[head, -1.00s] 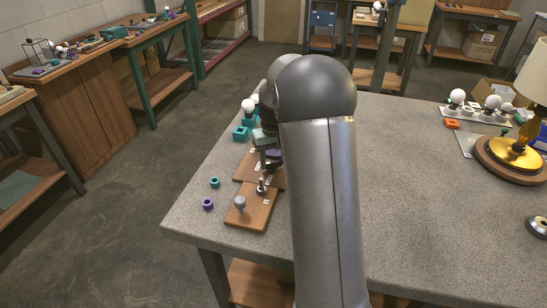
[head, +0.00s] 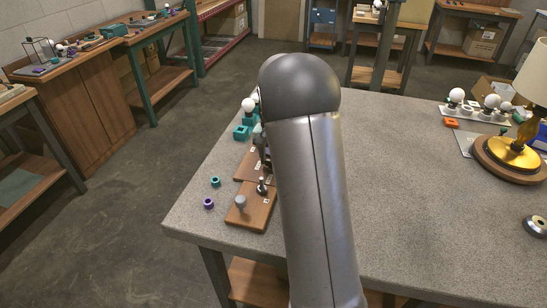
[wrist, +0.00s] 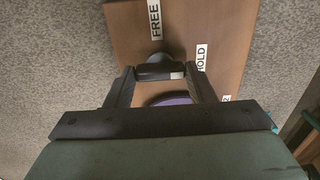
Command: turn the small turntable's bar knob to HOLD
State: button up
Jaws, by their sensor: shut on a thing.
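In the wrist view my gripper (wrist: 160,78) is shut on the dark bar knob (wrist: 153,71), with one finger at each end of the bar. A pale mark shows at the bar's right end. The knob is over a brown wooden board (wrist: 228,22) with a FREE label (wrist: 154,20) above the knob and a HOLD label (wrist: 201,57) to its right. Part of a purple disc (wrist: 172,99), perhaps the turntable, shows below the bar, partly hidden by my gripper. In the head view my arm hides most of the gripper and the knob; the board (head: 246,170) shows left of it.
A second wooden board (head: 258,214) with a grey knob and a small lever lies nearer on the table. A teal ring (head: 215,182) and a purple ring (head: 208,203) lie to its left. A lamp (head: 513,152) stands far right. The table's middle is clear.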

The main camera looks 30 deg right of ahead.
dwell(0.4)
jog(key=o, duration=0.7)
notch_tip(320, 180, up, 18)
jog(key=shift+f, duration=0.25)
jog(key=shift+p, duration=0.3)
jog(key=s+a+f+n, duration=0.3)
jog(key=s+a, duration=0.2)
jog(key=s, duration=0.4)
jog(key=s+a+f+n+p, duration=0.1)
jog(key=s+a+f+n, duration=0.2)
jog(key=s+a, duration=0.3)
jog(key=s+a+f+n+p, duration=0.1)
jog(key=s+a, duration=0.4)
jog(key=s, duration=0.9)
notch_tip(320, 180, down, 2)
jog(key=shift+a+f+n, duration=0.1)
jog(key=shift+a+n, duration=0.25)
jog(key=shift+n, duration=0.55)
